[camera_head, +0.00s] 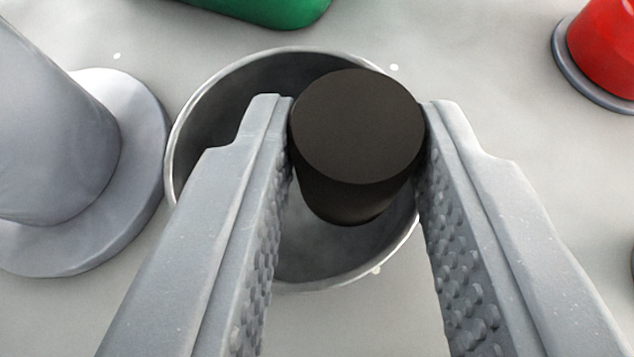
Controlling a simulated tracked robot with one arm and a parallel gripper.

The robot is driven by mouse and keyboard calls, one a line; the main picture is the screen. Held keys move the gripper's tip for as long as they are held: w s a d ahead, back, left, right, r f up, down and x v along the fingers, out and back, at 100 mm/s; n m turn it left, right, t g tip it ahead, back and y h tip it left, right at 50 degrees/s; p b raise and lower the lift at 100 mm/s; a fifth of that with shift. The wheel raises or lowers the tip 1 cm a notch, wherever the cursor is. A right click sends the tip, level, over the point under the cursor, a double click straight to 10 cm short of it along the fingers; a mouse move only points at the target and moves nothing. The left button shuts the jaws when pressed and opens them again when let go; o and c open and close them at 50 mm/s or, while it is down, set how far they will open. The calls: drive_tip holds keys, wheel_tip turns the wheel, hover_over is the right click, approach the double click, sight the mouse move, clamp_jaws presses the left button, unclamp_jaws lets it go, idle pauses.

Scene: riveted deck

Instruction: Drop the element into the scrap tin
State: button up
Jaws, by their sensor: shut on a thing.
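The element (357,135) is a dark, nearly black cylinder with a flat round top, in the middle of the view. My gripper (357,125) is shut on it, with one finger pressed against each side. The scrap tin (235,72) is a round grey metal tin with a thin bright rim, open at the top. The element is seen over the tin's opening, and its lower end shows against the tin's inside. How high it is above the tin's floor I cannot tell. My fingers hide parts of the tin's left and right rim.
A grey post on a round flanged base (140,150) stands close to the tin's left side. A green object (270,10) lies beyond the tin, cut off by the top edge. A red object on a grey base (605,50) is at the upper right. The light deck between them is clear.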

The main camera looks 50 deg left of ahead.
drive_tip(key=o, duration=1)
drive_tip(key=b+v, duration=0.3)
drive_tip(key=v, duration=1)
drive_tip(key=shift+s+d+r, duration=0.15)
drive_tip(key=shift+s+d, duration=0.1)
drive_tip(key=shift+d, duration=0.05)
drive_tip(key=s+d+m+t+h+b, duration=0.2)
drive_tip(key=s+m+h+b, duration=0.1)
drive_tip(key=s, duration=0.5)
drive_tip(key=s+d+m+t+h+b, duration=0.2)
drive_tip(key=s+m+b, duration=0.1)
drive_tip(key=s, duration=0.6)
drive_tip(key=s+d+m+t+h+b, duration=0.2)
drive_tip(key=s+d+m+h+b, duration=0.1)
drive_tip(key=s, duration=0.6)
drive_tip(key=shift+s+r+t+h+b, duration=0.3)
drive_tip(key=shift+t+b, duration=0.1)
drive_tip(key=shift+b, duration=0.4)
